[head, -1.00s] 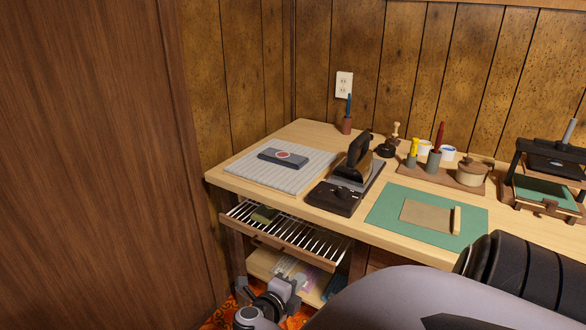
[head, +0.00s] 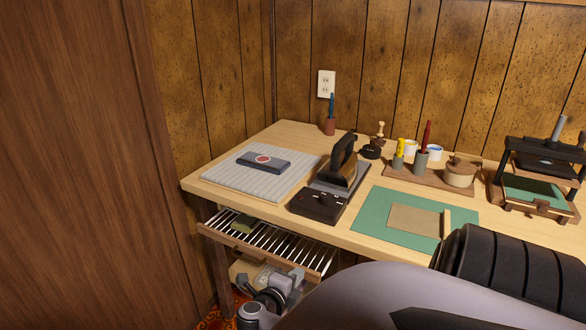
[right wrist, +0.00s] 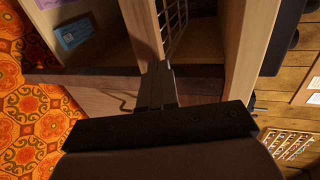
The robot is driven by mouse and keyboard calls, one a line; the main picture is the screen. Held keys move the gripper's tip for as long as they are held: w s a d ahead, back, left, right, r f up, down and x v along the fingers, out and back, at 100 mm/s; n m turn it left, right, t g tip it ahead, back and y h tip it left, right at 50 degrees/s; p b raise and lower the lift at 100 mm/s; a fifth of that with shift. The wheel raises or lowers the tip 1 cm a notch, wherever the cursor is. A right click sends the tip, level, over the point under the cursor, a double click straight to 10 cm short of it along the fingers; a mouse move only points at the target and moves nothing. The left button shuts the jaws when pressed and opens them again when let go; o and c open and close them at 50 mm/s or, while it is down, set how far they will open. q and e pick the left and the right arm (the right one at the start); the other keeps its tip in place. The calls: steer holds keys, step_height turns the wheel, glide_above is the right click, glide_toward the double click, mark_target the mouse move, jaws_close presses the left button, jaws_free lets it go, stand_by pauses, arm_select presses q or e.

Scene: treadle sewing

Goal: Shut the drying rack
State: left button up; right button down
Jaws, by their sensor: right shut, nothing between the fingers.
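The drying rack (head: 262,240) is a wire shelf with a wooden front rail, pulled out from under the bench top at its left end. A small olive-green item lies on its left part. My right gripper (head: 292,278) is shut and empty, just below and in front of the rack's front rail in the head view. In the right wrist view its closed fingers (right wrist: 158,72) are close to the end of a pale wooden rail, with the rack's wires (right wrist: 172,18) beyond it. I cannot tell whether they touch. My left gripper is out of view.
The wooden bench (head: 340,233) holds a grey ribbed mat (head: 225,182), a black iron-like device (head: 320,205), a green mat (head: 374,213) and a pot tray. A dark wooden panel (head: 75,165) stands close on the left. A patterned orange carpet (right wrist: 38,115) covers the floor.

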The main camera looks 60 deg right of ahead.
mark_target(311, 260)
stand_by(0.3)
steer(key=d, duration=0.9)
steer(key=shift+w+d, duration=0.15)
steer(key=shift+w, duration=0.2)
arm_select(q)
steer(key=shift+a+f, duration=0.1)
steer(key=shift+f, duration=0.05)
arm_select(e)
steer(key=shift+d+r, duration=0.1)
steer(key=shift+d, duration=0.2)
steer(key=shift+a, duration=0.1)
